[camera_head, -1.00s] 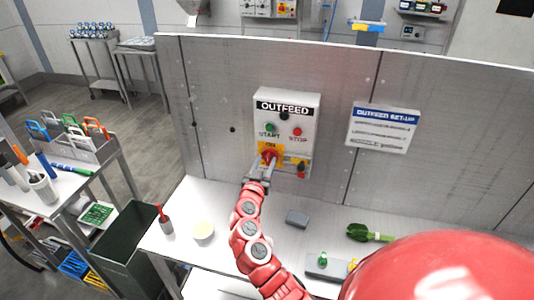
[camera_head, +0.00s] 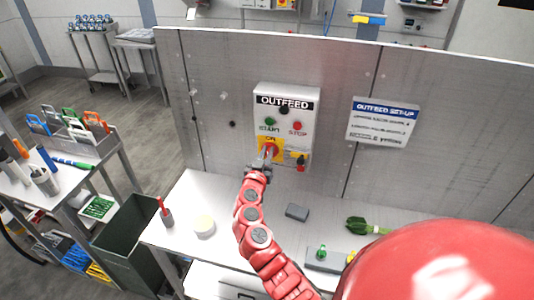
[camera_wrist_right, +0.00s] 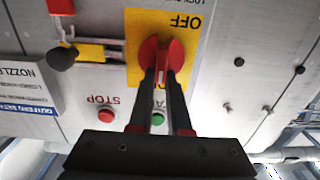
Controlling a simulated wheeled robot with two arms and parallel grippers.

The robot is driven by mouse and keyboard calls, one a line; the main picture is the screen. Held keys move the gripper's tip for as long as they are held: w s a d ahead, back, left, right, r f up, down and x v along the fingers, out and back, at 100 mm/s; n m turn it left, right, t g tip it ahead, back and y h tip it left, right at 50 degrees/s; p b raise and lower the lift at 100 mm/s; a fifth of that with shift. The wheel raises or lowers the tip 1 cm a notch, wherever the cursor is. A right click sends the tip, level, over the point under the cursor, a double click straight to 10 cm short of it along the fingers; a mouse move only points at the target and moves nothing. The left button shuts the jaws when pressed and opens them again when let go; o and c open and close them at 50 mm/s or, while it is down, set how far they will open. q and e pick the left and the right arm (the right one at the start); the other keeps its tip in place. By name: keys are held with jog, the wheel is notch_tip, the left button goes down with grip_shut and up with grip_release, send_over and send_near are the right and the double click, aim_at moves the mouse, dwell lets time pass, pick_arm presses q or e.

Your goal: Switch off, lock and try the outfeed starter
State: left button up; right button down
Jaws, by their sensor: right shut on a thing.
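The outfeed starter (camera_head: 287,97) is a pale grey box on the upright metal panel, with a green START button (camera_head: 270,121) and a red STOP button (camera_head: 298,126). Below them is a yellow plate (camera_wrist_right: 188,75) with a red rotary knob (camera_wrist_right: 165,48). ON reads at the plate's top in the head view; OFF shows in the upside-down wrist view. My right gripper (camera_wrist_right: 162,75) is shut on the red knob, one finger each side. Beside the plate are a yellow bar (camera_wrist_right: 92,52) with a black knob (camera_wrist_right: 63,58) and a red piece. My left gripper is out of view.
The bench below holds a grey block (camera_head: 297,212), a round pale tub (camera_head: 204,226), a red-handled tool (camera_head: 165,212) and a green leafy bunch (camera_head: 362,225). A set-up sign (camera_head: 383,121) hangs right. A caddy with coloured loops (camera_head: 75,130) stands on the left table.

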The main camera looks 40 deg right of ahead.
jog(key=shift+w+a+f+n+b, duration=0.1)
jog(key=shift+f+n+b, duration=0.1)
jog(key=shift+n+b, duration=0.55)
jog(key=n+b, duration=0.2)
jog(key=n, duration=0.3)
jog(key=f+n+b, duration=0.1)
jog(key=n, duration=0.5)
jog(key=w+a+n+b, duration=0.1)
jog(key=n+b, duration=0.1)
jog(key=n, duration=0.3)
jog(key=shift+w+f+b, duration=0.1)
jog(key=shift+f+b, duration=0.15)
jog(key=shift+b, duration=0.1)
jog(key=shift+f+n, duration=0.1)
jog(key=shift+n, duration=0.25)
jog(key=c, duration=0.9)
grip_release()
jog(key=shift+o, duration=0.2)
jog(key=shift+a, duration=0.1)
